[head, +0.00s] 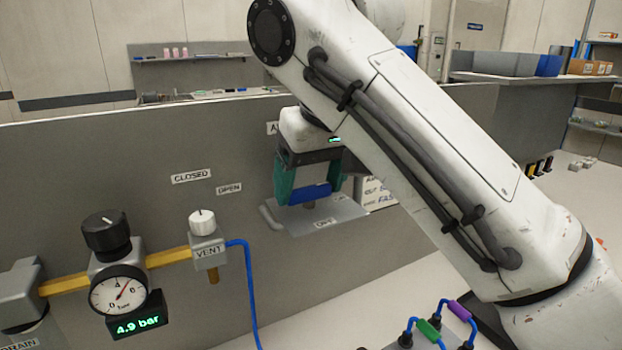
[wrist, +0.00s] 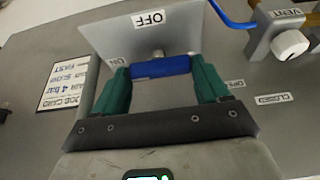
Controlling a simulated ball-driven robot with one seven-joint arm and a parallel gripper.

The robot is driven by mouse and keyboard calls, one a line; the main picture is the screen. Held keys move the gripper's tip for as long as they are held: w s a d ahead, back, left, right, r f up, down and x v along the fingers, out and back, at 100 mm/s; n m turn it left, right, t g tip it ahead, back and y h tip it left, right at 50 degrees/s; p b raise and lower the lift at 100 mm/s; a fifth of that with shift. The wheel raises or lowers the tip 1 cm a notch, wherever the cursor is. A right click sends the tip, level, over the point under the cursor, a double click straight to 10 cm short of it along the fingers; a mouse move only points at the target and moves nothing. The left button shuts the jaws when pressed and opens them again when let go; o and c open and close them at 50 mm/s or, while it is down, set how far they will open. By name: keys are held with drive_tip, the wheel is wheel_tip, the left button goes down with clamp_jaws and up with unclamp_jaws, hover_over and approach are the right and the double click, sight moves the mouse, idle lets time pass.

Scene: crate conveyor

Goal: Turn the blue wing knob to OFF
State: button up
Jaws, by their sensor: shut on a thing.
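The blue wing knob (head: 310,194) sits on a grey plate (head: 345,211) mounted on the grey panel. My gripper (head: 309,187) has its teal fingers at the two ends of the blue wing. In the wrist view the knob (wrist: 161,68) lies level between the fingertips (wrist: 163,76), which are shut on it. The OFF label (wrist: 149,18) is on the plate beyond the knob, across from the wing's length. The ON label (wrist: 114,63) is beside the left finger, near that end of the wing. The knob's pointer is not clearly visible.
On the panel to the left are a VENT valve (head: 207,250) with a white knob and blue hose, and a pressure gauge (head: 118,295) reading 4.9 bar under a black knob (head: 106,231). A job card (wrist: 68,82) is beside the plate. Coloured hose connectors (head: 429,330) stand at bottom right.

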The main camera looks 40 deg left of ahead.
drive_tip(key=c, duration=0.4)
